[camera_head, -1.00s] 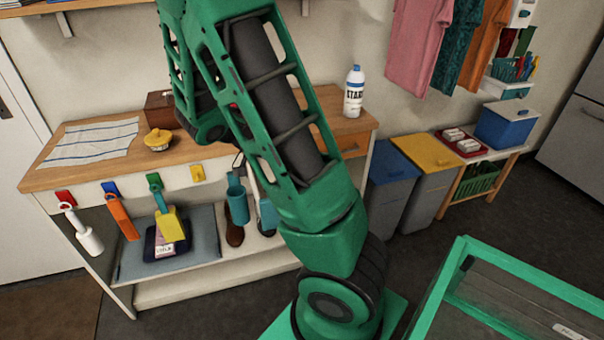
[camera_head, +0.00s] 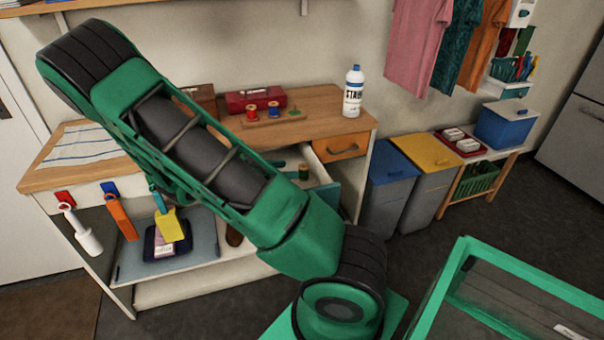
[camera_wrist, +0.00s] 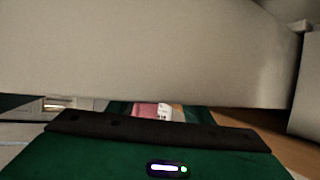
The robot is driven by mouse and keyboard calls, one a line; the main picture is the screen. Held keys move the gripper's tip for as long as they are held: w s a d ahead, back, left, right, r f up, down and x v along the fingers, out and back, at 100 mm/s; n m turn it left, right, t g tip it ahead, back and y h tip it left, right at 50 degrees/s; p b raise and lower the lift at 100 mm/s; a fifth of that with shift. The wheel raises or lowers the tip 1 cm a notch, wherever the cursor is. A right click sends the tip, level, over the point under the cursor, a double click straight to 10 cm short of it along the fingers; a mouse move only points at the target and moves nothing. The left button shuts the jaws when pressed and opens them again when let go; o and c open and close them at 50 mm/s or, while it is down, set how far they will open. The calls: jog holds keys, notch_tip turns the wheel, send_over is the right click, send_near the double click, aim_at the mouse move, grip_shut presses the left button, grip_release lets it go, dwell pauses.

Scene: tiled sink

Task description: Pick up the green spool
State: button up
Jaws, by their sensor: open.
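A green spool (camera_head: 303,172) stands inside the pulled-out drawer (camera_head: 322,174) under the wooden worktop, just right of my arm. My forearm hides the left part of that drawer. My gripper (camera_wrist: 160,130) shows in the wrist view only as its green and black body; its fingertips cannot be made out, and nothing is seen held. In the head view my gripper is hidden behind my arm. The green spool cannot be made out in the wrist view.
A white bottle (camera_head: 353,92) stands at the right end. A shut drawer (camera_head: 342,147) is below it. A pale surface (camera_wrist: 150,50) fills the wrist view's upper part.

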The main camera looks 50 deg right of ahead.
aim_at(300, 169)
jog(key=shift+x, duration=3)
jog(key=shift+s+a, duration=0.1)
jog(key=shift+s, duration=0.1)
jog(key=c, duration=1.1)
